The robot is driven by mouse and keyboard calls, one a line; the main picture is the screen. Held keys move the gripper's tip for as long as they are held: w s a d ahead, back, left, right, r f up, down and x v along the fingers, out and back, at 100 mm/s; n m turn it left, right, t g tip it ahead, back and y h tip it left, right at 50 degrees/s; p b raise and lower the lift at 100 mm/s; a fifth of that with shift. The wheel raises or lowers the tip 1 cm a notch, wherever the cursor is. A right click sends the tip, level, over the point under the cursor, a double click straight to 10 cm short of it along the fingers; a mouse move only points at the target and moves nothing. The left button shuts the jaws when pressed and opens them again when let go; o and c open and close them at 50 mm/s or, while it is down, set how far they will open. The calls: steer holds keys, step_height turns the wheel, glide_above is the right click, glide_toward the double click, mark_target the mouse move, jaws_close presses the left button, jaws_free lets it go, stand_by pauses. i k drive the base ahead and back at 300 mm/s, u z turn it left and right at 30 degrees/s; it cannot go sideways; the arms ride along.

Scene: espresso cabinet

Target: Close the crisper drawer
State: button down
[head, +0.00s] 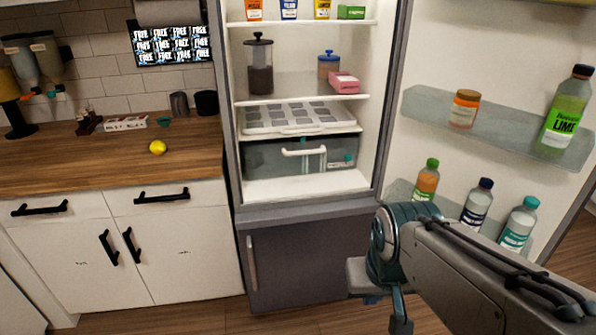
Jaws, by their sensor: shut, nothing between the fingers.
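The crisper drawer (265,157) is a smoky grey, see-through bin with a white bar handle (304,152) on its front. It sits low in the open fridge, under a white tray of grey squares (297,117). A strip of bare white fridge floor shows in front of it. How far it is pulled out is hard to tell from here. My gripper (398,312) is at the lower right, outside the fridge, below and to the right of the drawer and clear of its handle. It is shut and empty; its fingertips are partly hidden by my arm.
The fridge door (398,107) stands open on the right, with bottles and a jar on its shelves. The fridge shelves above hold a dark canister (259,65) and a pink box (344,82). A counter (95,165) with a lemon (157,147) is at left.

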mark_target(323, 149)
steer(key=u, duration=0.9)
steer(key=i, duration=0.7)
steer(key=z, duration=0.6)
steer(key=i, duration=0.7)
steer(key=z, duration=0.65)
